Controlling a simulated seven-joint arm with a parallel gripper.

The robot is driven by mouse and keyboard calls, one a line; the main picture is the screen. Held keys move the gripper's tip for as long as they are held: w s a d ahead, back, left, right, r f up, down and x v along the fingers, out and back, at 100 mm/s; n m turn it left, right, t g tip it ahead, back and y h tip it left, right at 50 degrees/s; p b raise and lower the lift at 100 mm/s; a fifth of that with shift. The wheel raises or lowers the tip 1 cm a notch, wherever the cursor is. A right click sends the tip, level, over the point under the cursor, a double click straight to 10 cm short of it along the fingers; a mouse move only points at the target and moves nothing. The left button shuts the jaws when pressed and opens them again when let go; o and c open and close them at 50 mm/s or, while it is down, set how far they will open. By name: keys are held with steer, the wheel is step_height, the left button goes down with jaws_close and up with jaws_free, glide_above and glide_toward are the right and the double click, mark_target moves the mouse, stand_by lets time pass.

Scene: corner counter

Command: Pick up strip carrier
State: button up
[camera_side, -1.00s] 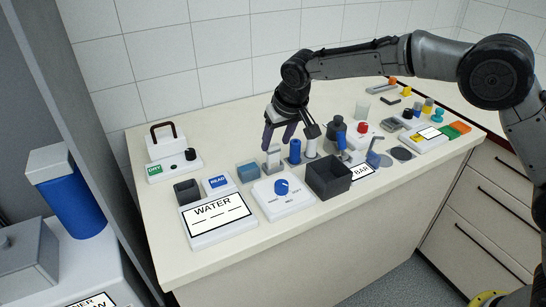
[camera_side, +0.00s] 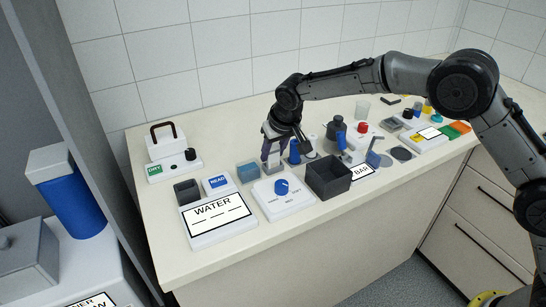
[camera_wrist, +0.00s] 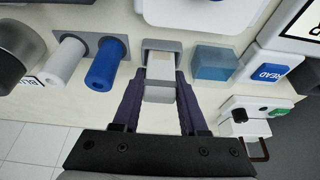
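The strip carrier, a small upright grey block with a pale strip (camera_wrist: 160,66), stands on the counter. In the side view it shows partly below my fingers (camera_side: 272,165). My gripper (camera_wrist: 160,76) is lowered over it, with one dark purple finger on each side. It also shows in the side view (camera_side: 272,150). The fingers look open, spread to about the carrier's width. Whether they touch its sides I cannot tell. The fingers hide part of the carrier in the side view.
A blue cylinder (camera_wrist: 108,64) and a white cylinder (camera_wrist: 64,66) stand close to one side, a teal block (camera_wrist: 212,62) to the other. A white dial box (camera_side: 283,197) and an open black bin (camera_side: 328,178) are in front. The WATER pad (camera_side: 217,218) lies front left.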

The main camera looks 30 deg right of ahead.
jaws_close()
steer(key=shift+r, duration=0.15)
